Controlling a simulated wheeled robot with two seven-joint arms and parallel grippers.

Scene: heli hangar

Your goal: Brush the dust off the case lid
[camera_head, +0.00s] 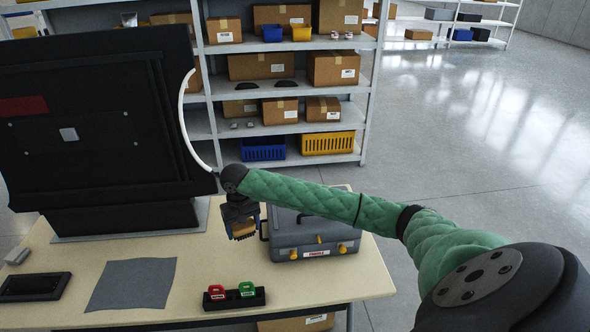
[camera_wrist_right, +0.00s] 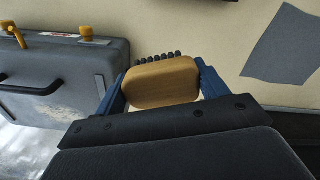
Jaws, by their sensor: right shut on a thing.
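The grey case (camera_head: 313,236) stands on the table with its lid shut, yellow latches and a red-and-white label on its front. In the right wrist view the case (camera_wrist_right: 62,75) is at the left, with a pale dusty patch on its lid near the edge. My right gripper (camera_head: 241,229) is shut on a wooden brush (camera_wrist_right: 160,82) with dark bristles, which point away from the gripper. The brush is beside the case's left end in the head view, apart from the lid. My left gripper is not in view.
A large black panel (camera_head: 100,130) stands at the table's left. A grey cloth (camera_head: 132,285), a black tray (camera_head: 35,287) and a black holder with red and green tags (camera_head: 233,299) lie on the table (camera_head: 190,275). Shelves (camera_head: 285,100) with boxes stand behind.

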